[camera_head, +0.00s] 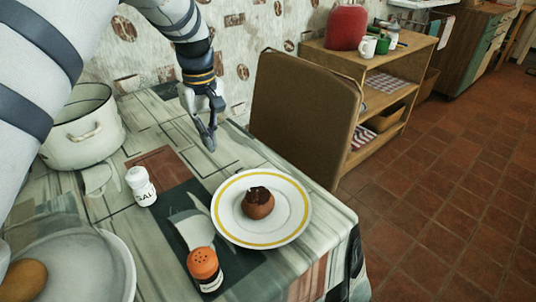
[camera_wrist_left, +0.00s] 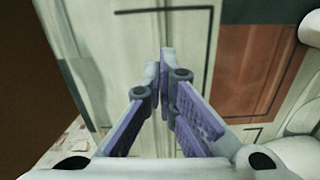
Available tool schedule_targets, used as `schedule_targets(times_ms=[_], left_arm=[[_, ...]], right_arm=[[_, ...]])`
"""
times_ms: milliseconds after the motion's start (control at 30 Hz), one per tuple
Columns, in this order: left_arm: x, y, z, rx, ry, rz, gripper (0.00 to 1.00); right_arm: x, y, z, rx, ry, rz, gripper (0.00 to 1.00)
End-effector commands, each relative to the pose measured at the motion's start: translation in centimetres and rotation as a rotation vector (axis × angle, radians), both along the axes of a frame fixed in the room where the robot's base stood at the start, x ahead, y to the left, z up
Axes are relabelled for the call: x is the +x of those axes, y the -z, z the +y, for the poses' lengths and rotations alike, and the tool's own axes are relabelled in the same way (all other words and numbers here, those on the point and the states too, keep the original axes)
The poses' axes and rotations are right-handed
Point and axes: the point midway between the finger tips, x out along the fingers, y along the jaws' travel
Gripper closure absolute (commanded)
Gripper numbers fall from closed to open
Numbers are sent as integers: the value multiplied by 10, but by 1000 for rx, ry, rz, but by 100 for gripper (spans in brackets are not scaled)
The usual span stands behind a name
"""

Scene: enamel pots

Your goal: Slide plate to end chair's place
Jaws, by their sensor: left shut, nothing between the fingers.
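A white plate with a yellow band (camera_head: 228,222) lies on the patterned table near its right end. A round brown cake-like item (camera_head: 258,204) with a dark top sits on the plate. A brown-backed chair (camera_head: 304,112) stands at the table's far right edge. My left gripper (camera_head: 210,146) is shut and empty, low over the table beyond the plate, left of the chair. In the left wrist view the closed fingers (camera_wrist_left: 166,62) point at the tablecloth, with no plate in sight. My right gripper is in neither view.
A white salt shaker (camera_head: 141,188) and an orange-topped shaker (camera_head: 205,269) stand left of the plate. A white enamel pot (camera_head: 82,130) is at the far left, a large pale dish (camera_head: 122,262) at the near left. A wooden shelf (camera_head: 384,66) stands behind the chair.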

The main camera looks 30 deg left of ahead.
Motion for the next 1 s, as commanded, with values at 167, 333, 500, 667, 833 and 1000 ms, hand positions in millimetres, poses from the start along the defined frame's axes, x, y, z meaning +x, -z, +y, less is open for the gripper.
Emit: schedule_targets(times_ms=[167, 333, 500, 667, 833, 1000], left_arm=[[-2, 2, -5, 0, 2, 3, 100], [-15, -3, -31, 0, 4, -1, 100], [-32, -4, -65, 1, 3, -2, 100], [-46, -3, -94, 1, 2, -2, 100], [-55, 9, -108, 0, 0, 2, 100], [-54, 18, -108, 0, 0, 4, 100]], right_arm=[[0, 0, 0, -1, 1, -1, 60], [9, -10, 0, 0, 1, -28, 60], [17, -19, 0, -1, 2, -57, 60], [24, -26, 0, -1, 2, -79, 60], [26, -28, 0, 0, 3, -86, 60], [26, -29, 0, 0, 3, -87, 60]])
